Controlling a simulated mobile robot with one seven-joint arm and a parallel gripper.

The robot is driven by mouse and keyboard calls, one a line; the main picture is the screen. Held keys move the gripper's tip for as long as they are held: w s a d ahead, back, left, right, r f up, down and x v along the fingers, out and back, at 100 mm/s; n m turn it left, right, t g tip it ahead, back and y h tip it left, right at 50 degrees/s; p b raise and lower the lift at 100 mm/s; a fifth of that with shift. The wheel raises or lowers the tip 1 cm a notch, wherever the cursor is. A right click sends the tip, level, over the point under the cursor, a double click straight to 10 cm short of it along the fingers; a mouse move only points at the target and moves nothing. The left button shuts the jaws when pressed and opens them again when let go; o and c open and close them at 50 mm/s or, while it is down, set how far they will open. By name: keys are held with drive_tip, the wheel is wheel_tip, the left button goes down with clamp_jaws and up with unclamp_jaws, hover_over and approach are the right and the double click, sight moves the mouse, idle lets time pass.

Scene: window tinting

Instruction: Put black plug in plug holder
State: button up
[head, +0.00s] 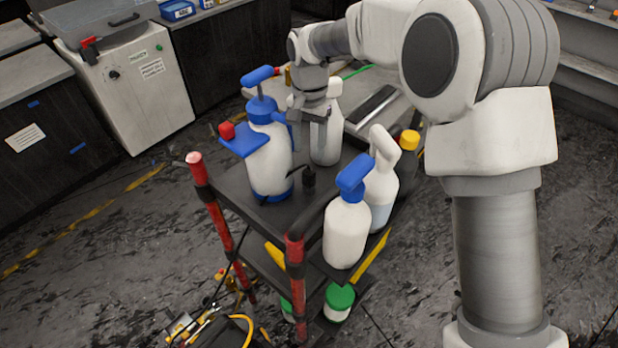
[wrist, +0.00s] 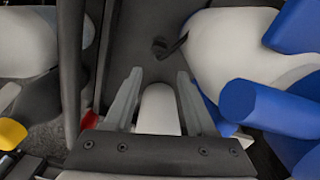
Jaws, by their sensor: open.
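The black plug (head: 309,178) stands on the dark cart top (head: 235,180) among the bottles. In the wrist view a small dark piece with a cable (wrist: 162,46), probably the plug, lies ahead of the fingertips. My gripper (head: 308,122) is above the cart, up and behind the plug, with its fingers apart. In the wrist view my gripper (wrist: 158,75) has a pale rounded piece showing between its fingers; I cannot tell whether it is a bottle part below. I cannot pick out the plug holder in either view.
A white sprayer with blue pump (head: 268,155) stands left of my gripper, and a clear-white bottle (head: 326,135) close behind it. A blue-capped bottle (head: 347,230) and a white spray bottle (head: 381,180) stand at right. Red-wrapped posts (head: 295,275) edge the cart.

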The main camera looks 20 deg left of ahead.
sight(309, 168)
drive_tip(key=f, duration=0.2)
drive_tip(key=s+f+p, duration=0.1)
drive_tip(key=f, duration=0.1)
drive_tip(key=shift+d+f, duration=0.15)
drive_tip(key=shift+f, duration=0.65)
drive_tip(key=shift+c, duration=0.2)
clamp_jaws()
